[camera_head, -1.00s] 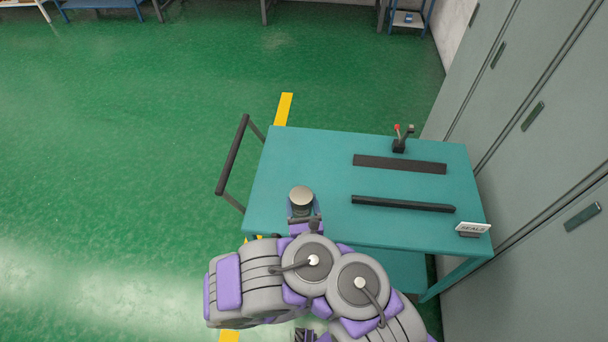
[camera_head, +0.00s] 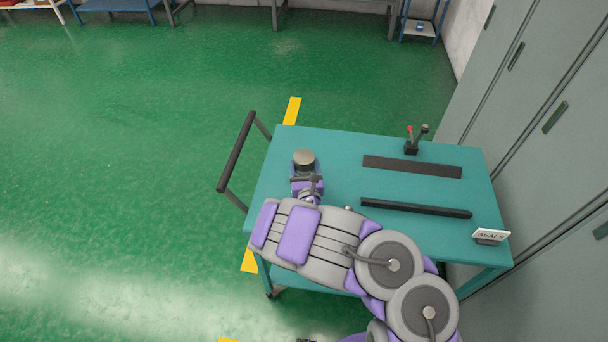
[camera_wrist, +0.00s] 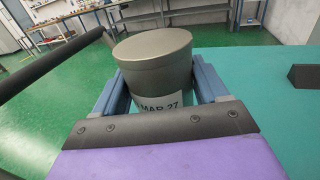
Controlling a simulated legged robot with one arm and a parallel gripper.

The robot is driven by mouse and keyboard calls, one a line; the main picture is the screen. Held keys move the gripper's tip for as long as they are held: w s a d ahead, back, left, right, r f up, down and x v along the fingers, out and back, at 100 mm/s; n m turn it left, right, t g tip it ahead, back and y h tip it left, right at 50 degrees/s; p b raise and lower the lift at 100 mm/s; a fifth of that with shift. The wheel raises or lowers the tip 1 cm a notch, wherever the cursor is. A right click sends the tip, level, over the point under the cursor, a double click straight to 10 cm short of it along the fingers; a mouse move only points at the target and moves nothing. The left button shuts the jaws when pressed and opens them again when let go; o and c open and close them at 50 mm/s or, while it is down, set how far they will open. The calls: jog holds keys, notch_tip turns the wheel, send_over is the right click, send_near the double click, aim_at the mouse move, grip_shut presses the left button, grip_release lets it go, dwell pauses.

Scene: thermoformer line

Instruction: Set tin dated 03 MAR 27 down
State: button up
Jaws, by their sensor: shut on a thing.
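The tin (camera_wrist: 155,60) is a grey round can with a flat lid and a white label; "MAR 27" shows on it, and the rest is hidden behind my gripper's edge. My gripper (camera_wrist: 162,85) is shut on the tin, one blue finger on each side. In the head view the tin (camera_head: 304,160) is upright over the left part of the teal cart top (camera_head: 330,150), in my gripper (camera_head: 305,176). I cannot tell whether its base touches the surface.
A dark flat strip (camera_head: 412,167) and a black bar (camera_head: 415,208) lie right of the tin. A red-tipped lever piece (camera_head: 411,142) stands at the back. A "SEALS" sign (camera_head: 491,236) is at the front right corner. The cart's handle (camera_head: 237,150) is on the left. Grey cabinets (camera_head: 540,130) stand to the right.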

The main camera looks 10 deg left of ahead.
aim_at(304, 172)
jog(key=shift+w, duration=0.25)
notch_tip(304, 172, down, 4)
jog(key=shift+w+a+r+b, duration=0.1)
jog(key=shift+r+b, duration=0.05)
jog(key=shift+b, duration=0.75)
jog(key=shift+r, duration=0.15)
jog(key=o, duration=1.3)
jog(key=p+v, duration=0.5)
jog(key=v, duration=0.7)
